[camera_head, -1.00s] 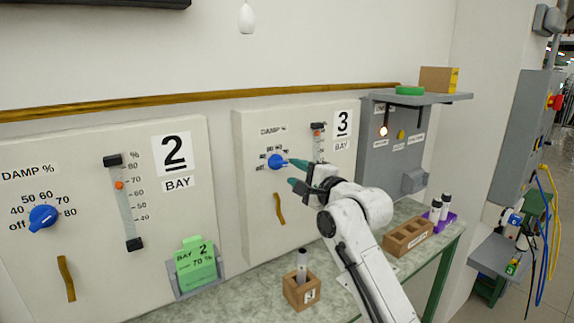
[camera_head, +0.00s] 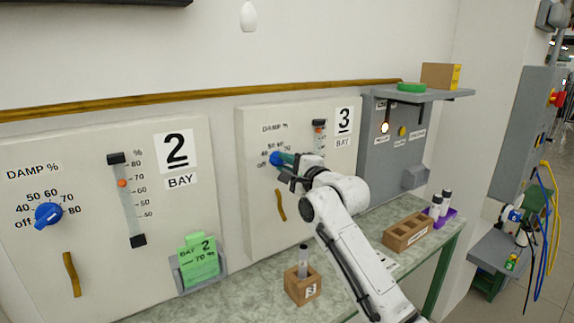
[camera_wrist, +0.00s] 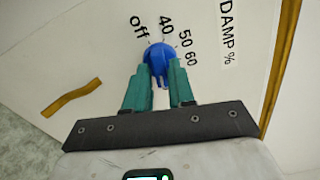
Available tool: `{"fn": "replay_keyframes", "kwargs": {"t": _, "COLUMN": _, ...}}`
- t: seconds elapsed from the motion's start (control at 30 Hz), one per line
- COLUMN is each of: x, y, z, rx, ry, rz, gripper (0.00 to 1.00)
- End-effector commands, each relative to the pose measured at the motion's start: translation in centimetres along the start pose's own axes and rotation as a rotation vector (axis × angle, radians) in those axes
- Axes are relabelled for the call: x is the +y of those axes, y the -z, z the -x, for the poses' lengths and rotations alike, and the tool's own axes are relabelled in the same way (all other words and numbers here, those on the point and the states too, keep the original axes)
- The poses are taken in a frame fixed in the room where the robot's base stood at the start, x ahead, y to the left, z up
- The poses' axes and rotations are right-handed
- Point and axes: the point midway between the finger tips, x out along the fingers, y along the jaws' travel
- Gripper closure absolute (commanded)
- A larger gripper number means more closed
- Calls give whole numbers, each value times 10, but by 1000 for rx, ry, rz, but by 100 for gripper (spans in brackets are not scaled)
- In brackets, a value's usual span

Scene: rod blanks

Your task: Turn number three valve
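The blue damper knob (camera_head: 276,158) of bay 3 is on the pale panel (camera_head: 246,205) marked 3. My gripper (camera_head: 285,160) is at this knob, reaching in from the right. In the wrist view the knob (camera_wrist: 159,52) sits at the fingertips, and the two teal fingers (camera_wrist: 161,72) lie close along both sides of its raised grip. They appear shut on it. The printed marks off, 40, 50 and 60 show around the knob. The knob's pointer is hidden, so its setting cannot be read.
Beside the knob are the bay 3 slider gauge (camera_head: 318,140) and a brown strip handle (camera_head: 280,205). The bay 2 panel (camera_head: 100,240) is at left, with a green card (camera_head: 198,262). Below, a bench holds a wooden block (camera_head: 303,288) with a rod and a longer wooden rack (camera_head: 408,231).

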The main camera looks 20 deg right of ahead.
Motion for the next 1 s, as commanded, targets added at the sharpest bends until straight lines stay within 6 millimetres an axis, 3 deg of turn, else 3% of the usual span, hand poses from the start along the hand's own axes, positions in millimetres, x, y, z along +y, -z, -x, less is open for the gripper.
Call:
{"fn": "replay_keyframes", "kwargs": {"t": 0.23, "x": 0, "y": 0, "z": 0, "rx": 0, "ry": 0, "rz": 0, "gripper": 100}}
{"fn": "replay_keyframes", "kwargs": {"t": 0.67, "x": 2, "y": 0, "z": 0, "rx": 0, "ry": -1, "rz": 28, "gripper": 100}}
{"fn": "replay_keyframes", "kwargs": {"t": 1.0, "x": 4, "y": 0, "z": 0, "rx": -1, "ry": -2, "rz": 233, "gripper": 100}}
